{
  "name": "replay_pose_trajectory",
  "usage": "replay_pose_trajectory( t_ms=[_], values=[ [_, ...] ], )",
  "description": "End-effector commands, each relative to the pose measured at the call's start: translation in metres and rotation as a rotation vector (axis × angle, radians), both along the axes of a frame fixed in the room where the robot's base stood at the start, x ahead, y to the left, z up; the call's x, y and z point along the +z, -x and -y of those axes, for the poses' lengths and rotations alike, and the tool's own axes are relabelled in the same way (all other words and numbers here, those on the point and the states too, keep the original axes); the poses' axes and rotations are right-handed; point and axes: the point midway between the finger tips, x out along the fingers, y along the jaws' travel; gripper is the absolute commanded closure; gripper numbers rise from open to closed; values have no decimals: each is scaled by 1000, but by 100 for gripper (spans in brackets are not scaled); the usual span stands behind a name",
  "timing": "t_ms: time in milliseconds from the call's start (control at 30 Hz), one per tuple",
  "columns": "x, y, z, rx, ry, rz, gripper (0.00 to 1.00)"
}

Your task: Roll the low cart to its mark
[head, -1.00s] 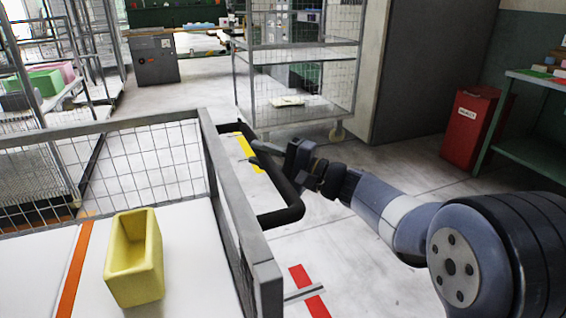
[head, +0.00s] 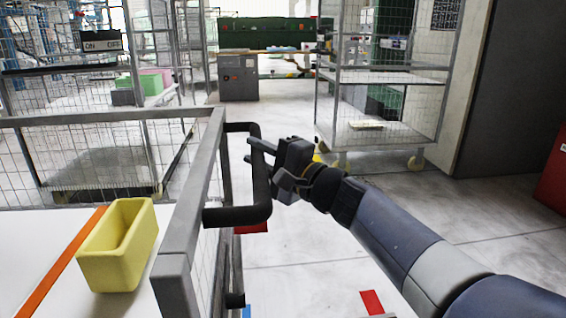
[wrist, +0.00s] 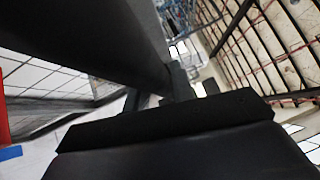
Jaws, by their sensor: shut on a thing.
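The low cart (head: 188,232) fills the lower left of the head view, with grey rails, mesh sides and a white deck with an orange stripe. Its black tubular handle (head: 238,215) stands out from its right end. My gripper (head: 251,150) is shut on the upright bar of this handle. The handle also shows as a dark bar in the wrist view (wrist: 95,40). Red tape (head: 372,302) and a bit of blue tape (head: 246,311) lie on the floor near the cart. I cannot tell which tape is its mark.
A yellow open bin (head: 118,250) stands on the cart's deck. A tall mesh cage trolley (head: 390,75) stands beyond my gripper. A grey cabinet (head: 238,78) is at the back. Pale floor is clear to the right of the cart.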

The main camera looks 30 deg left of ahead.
Motion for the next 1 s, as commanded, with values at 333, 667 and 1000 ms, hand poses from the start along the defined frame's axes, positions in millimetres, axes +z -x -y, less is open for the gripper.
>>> replay_pose_trajectory(
  t_ms=[333,667,1000],
  values=[
    [-3,11,-16,0,5,-2,100],
    [-3,11,-16,-1,5,-3,75],
    [-1,11,-15,-2,2,-2,55]
  ],
)
